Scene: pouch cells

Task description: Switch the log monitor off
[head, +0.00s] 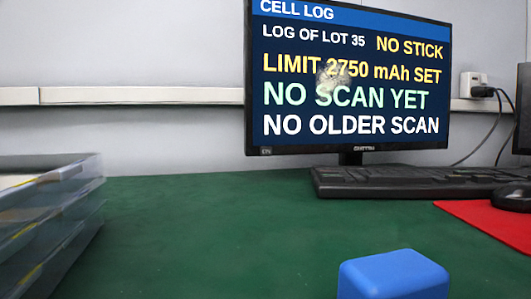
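The log monitor (350,80) stands at the back of the green table, right of the middle in the head view. Its screen is lit and shows "CELL LOG", "LOG OF LOT 35", "NO STICK", "LIMIT 2750 mAh SET", "NO SCAN YET" and "NO OLDER SCAN". A pale blurred patch lies over part of the screen text. I cannot make out a power button on its bezel. My gripper is not in view.
A black keyboard (400,182) lies before the monitor, with a black mouse (512,196) on a red mat (487,222). Stacked clear trays (60,220) stand left. A blue block (393,275) is at the front. A wall socket (474,84) has a plugged cable. The green table's (210,230) middle is clear.

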